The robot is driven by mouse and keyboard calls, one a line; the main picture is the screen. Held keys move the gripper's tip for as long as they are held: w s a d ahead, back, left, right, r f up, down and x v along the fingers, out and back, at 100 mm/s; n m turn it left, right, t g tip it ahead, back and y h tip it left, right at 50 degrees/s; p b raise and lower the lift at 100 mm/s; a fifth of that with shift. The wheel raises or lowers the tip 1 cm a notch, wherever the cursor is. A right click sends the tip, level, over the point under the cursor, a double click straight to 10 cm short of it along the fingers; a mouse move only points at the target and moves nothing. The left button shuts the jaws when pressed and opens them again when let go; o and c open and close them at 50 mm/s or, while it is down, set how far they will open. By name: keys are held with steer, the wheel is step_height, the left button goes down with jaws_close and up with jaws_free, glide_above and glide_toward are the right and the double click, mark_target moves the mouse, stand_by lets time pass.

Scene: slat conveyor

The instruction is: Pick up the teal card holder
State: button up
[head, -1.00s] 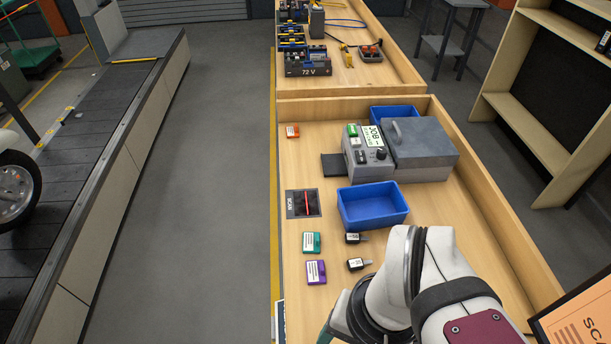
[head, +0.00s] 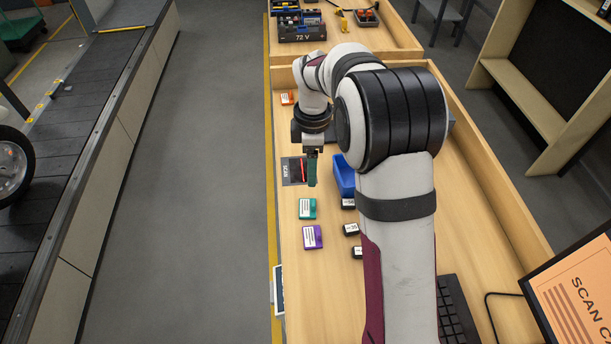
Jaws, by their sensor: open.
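The teal card holder (head: 307,208) lies flat on the wooden bench near its left edge, with a white label facing up. My gripper (head: 312,183) is above the bench, pointing down with its dark green fingers. In the picture it is just above the teal card holder, over the right part of the scan pad. My gripper is open and apart from the card holder. The gap between its fingers is hard to make out from here.
A purple card holder (head: 312,237) lies just below the teal one, and an orange one (head: 287,97) lies farther back. The scan pad (head: 290,172) is behind the teal one. Small black items (head: 351,229) and a blue bin (head: 345,178) are to the right, partly hidden by my arm.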

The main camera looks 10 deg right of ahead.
mark_target(313, 202)
steer(key=f, duration=1.3)
steer(key=shift+s+d, duration=0.2)
steer(key=shift+s, duration=0.15)
steer(key=shift+r, duration=0.1)
jaws_close()
